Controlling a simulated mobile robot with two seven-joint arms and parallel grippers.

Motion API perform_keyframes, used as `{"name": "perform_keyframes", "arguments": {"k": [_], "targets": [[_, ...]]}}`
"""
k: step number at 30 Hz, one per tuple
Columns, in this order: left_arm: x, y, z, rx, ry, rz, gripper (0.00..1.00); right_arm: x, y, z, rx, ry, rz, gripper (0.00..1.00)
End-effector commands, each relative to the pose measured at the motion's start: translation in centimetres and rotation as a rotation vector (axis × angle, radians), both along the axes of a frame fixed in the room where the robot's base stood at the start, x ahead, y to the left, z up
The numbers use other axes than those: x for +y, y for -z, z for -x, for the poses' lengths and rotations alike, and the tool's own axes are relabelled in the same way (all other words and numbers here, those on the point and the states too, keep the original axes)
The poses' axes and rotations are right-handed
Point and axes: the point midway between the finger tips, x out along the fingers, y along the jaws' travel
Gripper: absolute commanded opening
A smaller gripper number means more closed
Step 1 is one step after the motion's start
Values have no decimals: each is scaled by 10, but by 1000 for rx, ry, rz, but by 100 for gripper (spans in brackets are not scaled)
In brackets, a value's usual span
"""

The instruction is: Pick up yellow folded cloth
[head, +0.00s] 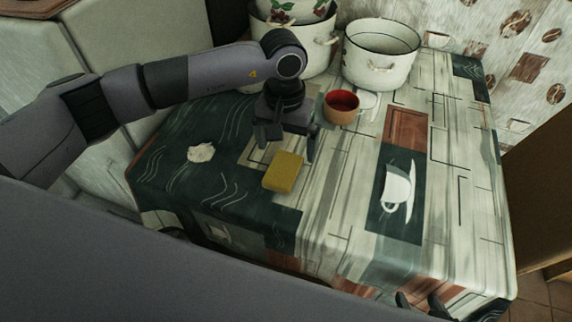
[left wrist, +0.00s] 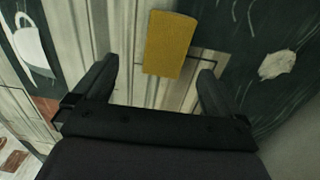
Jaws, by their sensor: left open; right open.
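The yellow folded cloth (head: 284,173) lies flat on the patterned tablecloth, left of the table's middle. It also shows in the left wrist view (left wrist: 170,44), just beyond my fingertips and nearly centred between them. My left gripper (head: 286,147) is open and empty, pointing down at the table just behind the cloth in the head view; its two fingers show in the left wrist view (left wrist: 157,72). My right gripper (head: 423,303) shows only its dark fingertips at the bottom edge of the head view, near the table's front edge, apart from the cloth.
A small brown bowl with a red inside (head: 341,107) stands just right of my left gripper. White enamel pots (head: 380,55) stand at the back of the table. The cups on the tablecloth (head: 397,187) look printed. The area around the cloth is clear.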

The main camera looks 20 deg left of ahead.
Motion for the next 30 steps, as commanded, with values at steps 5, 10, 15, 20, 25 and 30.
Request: {"name": "perform_keyframes", "arguments": {"k": [5, 10, 15, 20, 25, 30], "targets": [[10, 9, -4, -15, 21, -45, 99, 0, -3, 0, 0, 0, 0, 62], [8, 27, 0, -13, 20, -42, 99, 0, -8, 0, 1, 0, 0, 62], [6, 53, 5, -13, 20, -39, 99, 0, -14, 0, 1, 0, 0, 62], [6, 67, 4, -16, 19, -38, 99, 0, -15, 0, 1, -1, 0, 62], [6, 68, 3, -17, 20, -38, 99, 0, -14, 0, 1, -1, 0, 62], [6, 68, 3, -17, 19, -38, 63, 0, -14, 1, 1, -1, 0, 62]]}}
